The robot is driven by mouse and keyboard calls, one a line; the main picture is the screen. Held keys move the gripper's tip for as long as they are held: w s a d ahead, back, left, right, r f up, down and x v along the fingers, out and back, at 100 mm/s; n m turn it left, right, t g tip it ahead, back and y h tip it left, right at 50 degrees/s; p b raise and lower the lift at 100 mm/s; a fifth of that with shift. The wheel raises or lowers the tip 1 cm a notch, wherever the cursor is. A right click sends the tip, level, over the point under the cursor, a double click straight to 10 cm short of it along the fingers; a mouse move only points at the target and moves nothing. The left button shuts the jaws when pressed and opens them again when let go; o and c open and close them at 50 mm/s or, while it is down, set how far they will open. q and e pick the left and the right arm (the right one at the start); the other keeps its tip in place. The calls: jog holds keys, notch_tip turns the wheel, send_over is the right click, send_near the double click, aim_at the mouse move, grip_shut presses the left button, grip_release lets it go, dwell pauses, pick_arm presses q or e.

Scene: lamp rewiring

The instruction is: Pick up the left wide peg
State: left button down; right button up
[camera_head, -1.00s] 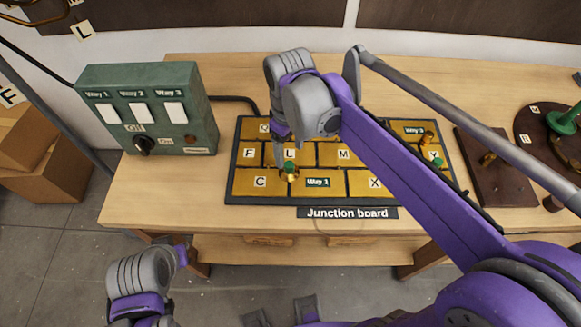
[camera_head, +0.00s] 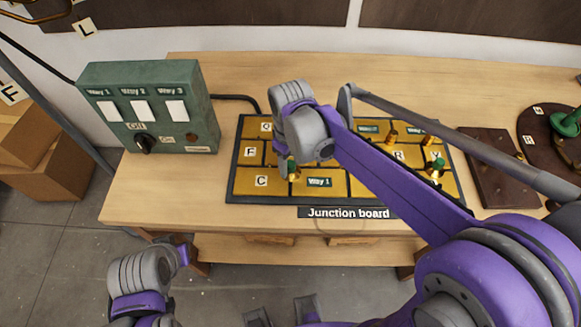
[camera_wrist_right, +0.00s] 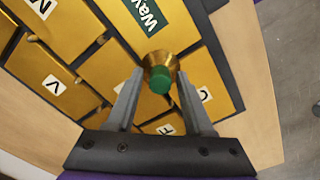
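The left wide peg (camera_head: 292,170) stands on the junction board between the C plate and the Way 1 plate. It has a flared brass body and a green top. My right gripper (camera_head: 285,158) is right at the peg, partly hiding it in the head view. In the right wrist view my right gripper (camera_wrist_right: 160,82) is open, with one finger on each side of the peg (camera_wrist_right: 157,62). Gaps show between the fingers and the green top. My left arm's end (camera_head: 150,270) is at the lower left, off the table; its fingers cannot be made out.
The junction board (camera_head: 232,190) lies on the wooden table (camera_head: 150,205). Another green-topped peg (camera_head: 436,166) and brass posts (camera_head: 391,134) stand at its right. A green switch box (camera_head: 150,110) stands at the left. A dark wooden base (camera_head: 495,170) is to the right.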

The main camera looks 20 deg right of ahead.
grip_shut()
dwell(0.3)
